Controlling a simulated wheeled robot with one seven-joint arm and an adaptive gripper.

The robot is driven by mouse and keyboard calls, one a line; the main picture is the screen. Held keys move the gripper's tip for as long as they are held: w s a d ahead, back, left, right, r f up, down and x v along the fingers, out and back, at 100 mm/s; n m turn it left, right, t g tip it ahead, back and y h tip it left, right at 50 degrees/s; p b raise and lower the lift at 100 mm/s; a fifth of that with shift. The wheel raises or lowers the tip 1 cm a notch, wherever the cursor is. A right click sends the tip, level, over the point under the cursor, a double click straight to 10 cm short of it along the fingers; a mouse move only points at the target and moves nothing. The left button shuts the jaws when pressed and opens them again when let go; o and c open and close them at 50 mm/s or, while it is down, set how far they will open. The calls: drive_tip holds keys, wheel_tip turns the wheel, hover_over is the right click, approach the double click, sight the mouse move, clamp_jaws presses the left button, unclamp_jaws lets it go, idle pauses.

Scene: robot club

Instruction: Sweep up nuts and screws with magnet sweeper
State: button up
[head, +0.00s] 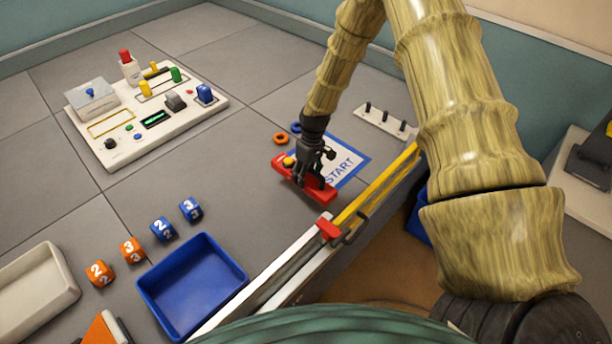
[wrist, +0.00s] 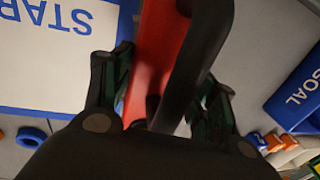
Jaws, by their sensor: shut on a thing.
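My gripper (head: 305,174) is shut on the red magnet sweeper (head: 322,192), at the lower left edge of the white START sheet (head: 343,160). In the wrist view, the red sweeper body (wrist: 153,45) and a black bar (wrist: 200,60) run between the fingers (wrist: 160,85). I cannot tell whether the sweeper touches the surface. An orange ring (head: 281,138) and a blue ring (head: 295,127) lie just behind it; the blue one also shows in the wrist view (wrist: 32,138). I see no loose nuts or screws clearly; the sweeper's underside is hidden.
A blue GOAL tray (wrist: 297,92) shows in the wrist view; an empty blue tray (head: 215,245) is in the head view. Several numbered cubes (head: 131,249) stand beside it. A low rail (head: 265,290) borders the front. A control board (head: 145,108) stands back left; a pegged strip (head: 385,122) is behind right.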

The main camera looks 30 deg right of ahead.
drive_tip(key=shift+r+p, duration=2.7)
drive_tip(key=shift+r, duration=1.8)
drive_tip(key=shift+r, duration=0.15)
